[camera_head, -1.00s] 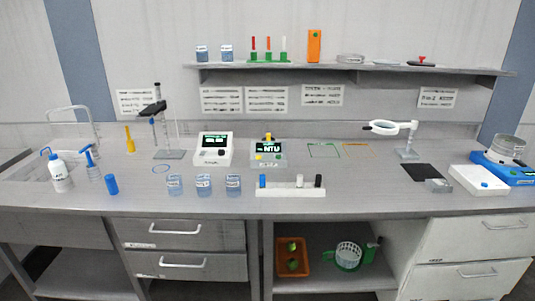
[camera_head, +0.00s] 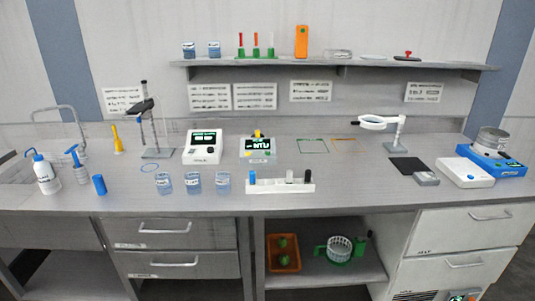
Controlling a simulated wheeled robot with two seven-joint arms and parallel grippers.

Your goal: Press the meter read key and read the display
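Two meters with lit displays stand side by side in the middle of the bench. The left meter (camera_head: 203,147) is white with a dark display showing green text too small to read, and a dark round part on its front. The right meter (camera_head: 258,148) is grey with a display that reads "NTU", a yellow key at its lower left and a yellow and dark piece on top. I cannot tell which key is the read key. Neither of my grippers is in view.
Several labelled jars (camera_head: 193,183) and a white rack (camera_head: 280,186) with blue, white and black pieces stand in front of the meters. A magnifier (camera_head: 385,124) stands to the right, a clamp stand (camera_head: 155,125) to the left. A shelf (camera_head: 340,63) runs above.

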